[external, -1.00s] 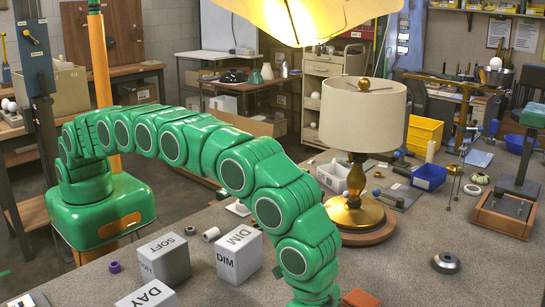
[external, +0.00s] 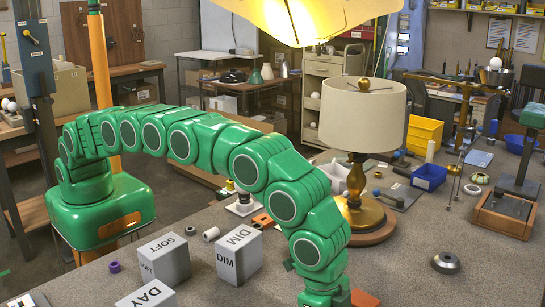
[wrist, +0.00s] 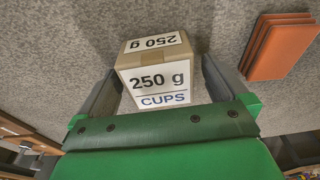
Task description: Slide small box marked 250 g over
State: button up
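The small tan box marked 250 g (wrist: 160,80) shows in the wrist view, with white labels reading "250 g" on two faces and "CUPS" on the nearer one. My gripper (wrist: 160,62) has its two grey fingers spread, one on each side of the box. A gap shows beside the box on the right; on the left the finger is very close, and I cannot tell if it touches. In the external view my gripper and this box are out of sight, below the frame's bottom edge.
A stack of orange-brown slabs (wrist: 280,45) lies right of the box. Externally, boxes marked SOFT (external: 165,259), DIM (external: 239,255) and DAY (external: 147,297) stand left of my arm. A lamp (external: 362,118) stands behind it.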

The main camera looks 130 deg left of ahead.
jog(key=r, duration=0.5)
jog(key=s+r, duration=0.1)
jog(key=r, duration=0.1)
jog(key=shift+s+r, duration=0.1)
jog(key=shift+r, duration=0.25)
jog(key=shift+s+d+r, duration=0.1)
jog(key=shift+s+r, duration=0.1)
jog(key=shift+r, duration=0.1)
jog(key=s+d+r+g, duration=0.1)
jog(key=s+d+r, duration=0.1)
jog(key=s+r, duration=0.6)
jog(key=s+d+r, duration=0.2)
jog(key=s+r, duration=0.2)
jog(key=s, duration=0.8)
jog(key=s+d+r+g, duration=0.15)
jog(key=s+r, duration=0.35)
jog(key=s, duration=0.6)
jog(key=s+f+g, duration=0.1)
jog(key=s+f, duration=0.1)
jog(key=s, duration=3.5)
jog(key=shift+s+d+f, duration=0.2)
jog(key=shift+d+f, duration=0.2)
jog(key=shift+d, duration=0.05)
